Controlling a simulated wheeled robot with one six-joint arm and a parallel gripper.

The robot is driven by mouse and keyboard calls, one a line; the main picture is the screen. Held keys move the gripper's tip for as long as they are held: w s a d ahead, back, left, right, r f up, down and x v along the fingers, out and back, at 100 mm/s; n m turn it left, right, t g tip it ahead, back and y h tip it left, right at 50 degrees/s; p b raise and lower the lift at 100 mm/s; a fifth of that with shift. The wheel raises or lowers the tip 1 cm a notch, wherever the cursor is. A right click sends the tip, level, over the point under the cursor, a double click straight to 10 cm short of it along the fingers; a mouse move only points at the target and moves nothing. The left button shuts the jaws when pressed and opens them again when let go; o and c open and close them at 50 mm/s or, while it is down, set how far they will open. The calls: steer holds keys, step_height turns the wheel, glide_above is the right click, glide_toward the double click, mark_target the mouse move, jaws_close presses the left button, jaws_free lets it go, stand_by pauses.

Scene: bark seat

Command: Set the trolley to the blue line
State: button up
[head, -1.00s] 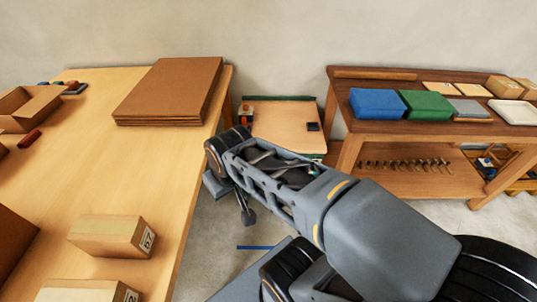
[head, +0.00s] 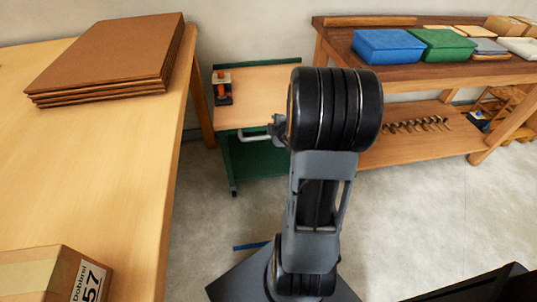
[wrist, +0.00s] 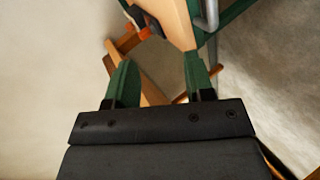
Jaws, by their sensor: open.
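The trolley (head: 255,88) has a wooden top and green frame. It stands on the floor between the two benches, with a grey bar handle (head: 252,138) on its near side. The blue line (head: 250,246) is a short strip on the floor, nearer to me than the trolley and partly covered by my arm. In the wrist view, my gripper (wrist: 160,80) is open with nothing held between its green fingers. The trolley's top (wrist: 180,18) and handle (wrist: 211,14) show beyond it, the handle apart from the fingers. In the head view my arm hides the gripper and the trolley's right part.
A small orange and black item (head: 222,90) sits on the trolley top. A pale bench (head: 120,140) with flat cardboard and a box stands left. A brown bench (head: 410,75) with blue and green boxes stands right. Floor (head: 410,215) is open at front right.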

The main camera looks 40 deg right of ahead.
mark_target(269, 137)
steer(key=s+d+f+n+t+y+b, duration=0.1)
steer(key=d+f+n+t+b, duration=0.2)
steer(key=f, duration=0.4)
steer(key=s+d+f+n+t+y+b, duration=0.1)
steer(key=s+f+n+b, duration=0.1)
steer(key=f+b, duration=0.35)
steer(key=w+f, duration=0.1)
steer(key=w, duration=0.3)
steer(key=w+f+b, duration=0.1)
steer(key=w, duration=0.4)
steer(key=w+f+b, duration=0.1)
steer(key=w, duration=0.3)
steer(key=shift+w+d+f, duration=0.15)
steer(key=shift+w+f, duration=0.05)
steer(key=shift+c, duration=0.3)
jaws_close()
